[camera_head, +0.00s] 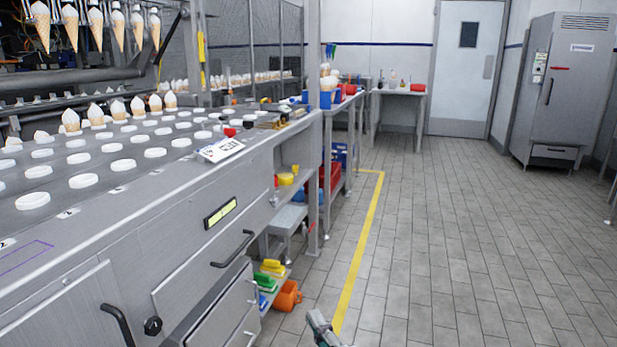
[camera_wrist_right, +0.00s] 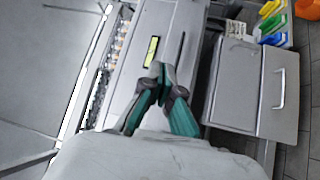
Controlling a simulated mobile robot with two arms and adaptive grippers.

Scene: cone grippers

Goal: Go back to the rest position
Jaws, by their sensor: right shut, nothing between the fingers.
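My right gripper (camera_head: 322,325) shows at the bottom edge of the head view, over the tiled floor beside the steel machine (camera_head: 110,240). In the right wrist view my right gripper (camera_wrist_right: 158,70) has its green and dark fingers together at the tips, with nothing between them. The machine's front with its yellow-green display (camera_wrist_right: 151,51) lies beyond the fingers there. My left gripper is in neither view.
White discs and ice cream cones (camera_head: 138,105) stand on the machine's top. Coloured brushes (camera_head: 270,268) and an orange jug (camera_head: 287,296) sit low beside it. A yellow line (camera_head: 357,250) crosses the floor. The tiled floor (camera_head: 470,240) to the right is clear up to a steel cabinet (camera_head: 556,90).

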